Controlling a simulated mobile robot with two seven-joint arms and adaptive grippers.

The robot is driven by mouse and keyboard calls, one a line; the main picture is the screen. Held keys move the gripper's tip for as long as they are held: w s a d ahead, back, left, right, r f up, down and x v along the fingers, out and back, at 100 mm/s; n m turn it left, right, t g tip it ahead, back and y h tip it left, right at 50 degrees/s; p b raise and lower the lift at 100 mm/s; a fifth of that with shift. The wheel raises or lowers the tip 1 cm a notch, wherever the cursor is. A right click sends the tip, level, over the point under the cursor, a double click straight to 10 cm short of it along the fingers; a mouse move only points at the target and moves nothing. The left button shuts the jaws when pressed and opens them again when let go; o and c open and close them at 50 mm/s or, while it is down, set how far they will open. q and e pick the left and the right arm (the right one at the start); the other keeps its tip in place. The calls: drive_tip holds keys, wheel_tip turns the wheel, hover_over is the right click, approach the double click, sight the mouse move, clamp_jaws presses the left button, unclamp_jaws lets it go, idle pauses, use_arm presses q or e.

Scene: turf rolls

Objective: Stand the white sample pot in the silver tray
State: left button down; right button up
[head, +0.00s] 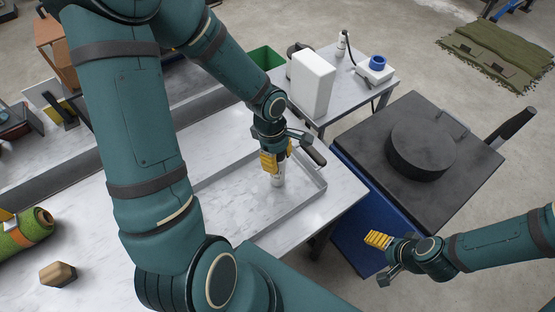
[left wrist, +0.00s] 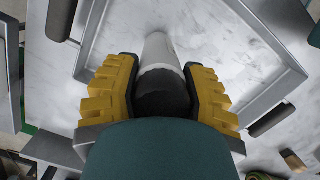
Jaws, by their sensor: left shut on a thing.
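The white sample pot (head: 278,181) is upright between the yellow fingers of my left gripper (head: 275,160). In the left wrist view the pot (left wrist: 159,52) shows a white body and a dark top, with the left gripper (left wrist: 165,92) shut on that top. The pot is over the floor of the silver tray (head: 306,204), inside its rim. I cannot tell whether its base touches the tray floor. The tray rim (left wrist: 272,87) also shows in the left wrist view. My right gripper (head: 379,241) is at the lower right, apart from the tray; its finger opening is unclear.
A white box (head: 312,83) and a blue-topped device (head: 376,67) stand on a side table behind. A black round block (head: 420,150) sits on a dark surface at right. A brown wooden block (head: 58,274) lies at the front left. Most of the tray floor is bare.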

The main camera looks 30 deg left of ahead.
use_arm(q)
drive_tip(key=shift+f, duration=0.4)
drive_tip(key=shift+f, duration=0.1)
drive_tip(key=c, duration=0.5)
unclamp_jaws()
